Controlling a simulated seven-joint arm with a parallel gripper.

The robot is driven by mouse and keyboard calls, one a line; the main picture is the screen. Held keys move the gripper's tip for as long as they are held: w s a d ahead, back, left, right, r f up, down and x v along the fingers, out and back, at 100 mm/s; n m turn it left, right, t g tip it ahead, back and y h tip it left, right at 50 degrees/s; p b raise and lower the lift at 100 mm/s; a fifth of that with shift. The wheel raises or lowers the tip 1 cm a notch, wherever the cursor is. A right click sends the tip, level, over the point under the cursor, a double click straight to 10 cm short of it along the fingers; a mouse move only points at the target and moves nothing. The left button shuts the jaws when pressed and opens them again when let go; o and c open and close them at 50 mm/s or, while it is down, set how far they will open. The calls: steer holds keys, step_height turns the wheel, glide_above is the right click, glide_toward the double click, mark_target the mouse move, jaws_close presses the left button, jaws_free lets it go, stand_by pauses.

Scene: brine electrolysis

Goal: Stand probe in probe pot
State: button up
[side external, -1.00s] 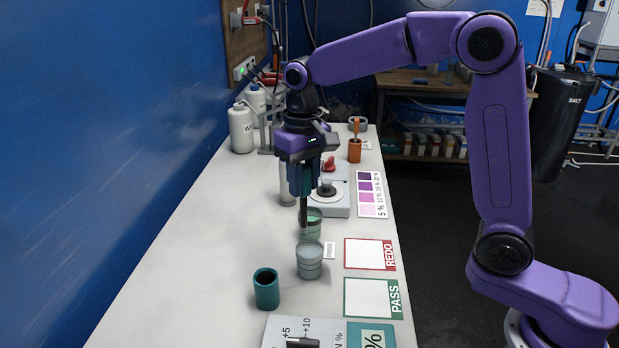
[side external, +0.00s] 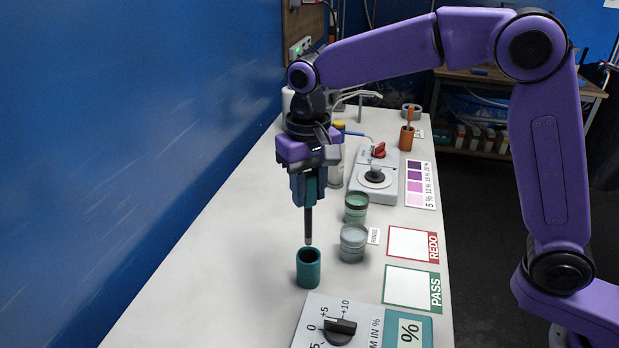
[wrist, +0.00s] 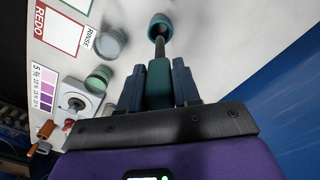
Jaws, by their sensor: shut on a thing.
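The probe (side external: 309,222) is a dark rod with a teal handle and a grey tip, hanging upright. My gripper (side external: 309,190) is shut on its teal handle, which also shows between the fingers in the wrist view (wrist: 159,82). The probe pot (side external: 308,270) is a teal cup standing on the bench with its dark mouth up. In the side view the probe's tip is just above the pot's mouth, apart from it. In the wrist view the tip overlaps the pot (wrist: 159,20), so the exact gap is hard to judge.
A grey rinse beaker (side external: 353,245) and a green-banded beaker (side external: 356,208) stand right of the pot. REDO (side external: 412,244) and PASS (side external: 411,288) cards lie farther right. A dial panel (side external: 318,309) lies in front. The bench left of the pot is clear.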

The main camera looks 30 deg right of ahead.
mark_target(309, 244)
steer(key=shift+f, duration=4.6)
steer(key=o, duration=1.1)
steer(key=shift+o, duration=0.2)
steer(key=shift+r, duration=0.1)
step_height(309, 244, up, 17)
steer(key=shift+r, duration=0.1)
